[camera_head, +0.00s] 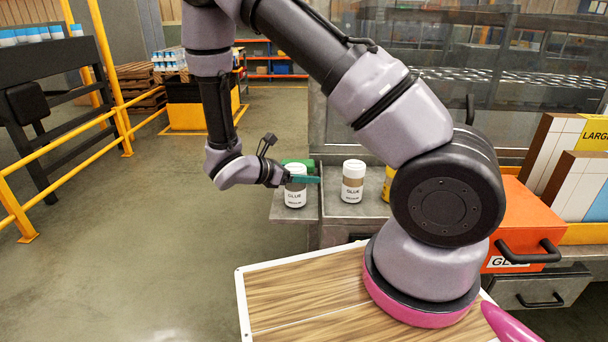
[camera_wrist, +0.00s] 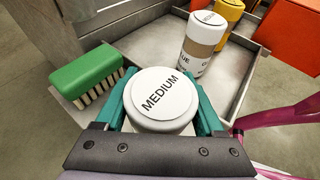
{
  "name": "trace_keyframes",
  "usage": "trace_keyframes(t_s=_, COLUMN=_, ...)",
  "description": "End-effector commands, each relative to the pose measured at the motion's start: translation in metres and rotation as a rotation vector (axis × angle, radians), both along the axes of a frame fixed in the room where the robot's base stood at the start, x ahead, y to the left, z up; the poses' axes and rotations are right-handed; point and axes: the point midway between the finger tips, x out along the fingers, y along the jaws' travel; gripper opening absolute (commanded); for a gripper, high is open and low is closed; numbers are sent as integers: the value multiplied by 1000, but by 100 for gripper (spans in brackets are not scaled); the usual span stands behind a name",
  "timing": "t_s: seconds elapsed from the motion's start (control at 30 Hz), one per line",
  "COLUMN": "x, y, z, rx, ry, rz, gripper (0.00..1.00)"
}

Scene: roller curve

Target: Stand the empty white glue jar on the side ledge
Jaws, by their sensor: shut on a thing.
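My gripper (camera_head: 300,179) is shut on a white-lidded glue jar (camera_head: 295,197), upright over the side ledge (camera_head: 278,213). In the wrist view the teal fingers of my gripper (camera_wrist: 164,105) sit on either side of the jar (camera_wrist: 162,97), whose lid reads MEDIUM. The jar's base looks at or close to the ledge surface; I cannot tell if it touches. A green brush (camera_wrist: 85,70) lies on the ledge (camera_wrist: 60,103) beside the jar, to its left in the wrist view. Whether the held jar is empty does not show.
A second glue jar (camera_head: 352,182) with a brown band stands in the grey metal tray (camera_head: 345,210) to the right. A yellow jar (camera_wrist: 229,15) stands behind it. An orange drawer box (camera_head: 525,225) is further right. Open floor lies left of the ledge.

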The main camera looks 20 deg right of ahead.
Motion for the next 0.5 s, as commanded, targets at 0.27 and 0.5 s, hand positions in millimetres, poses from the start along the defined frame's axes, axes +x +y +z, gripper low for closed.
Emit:
trace_keyframes(t_s=0.27, x=0, y=0, z=-3, rx=0, ry=1, rz=0, gripper=100)
trace_keyframes(t_s=0.5, x=0, y=0, z=0, rx=0, ry=-1, rz=0, gripper=100)
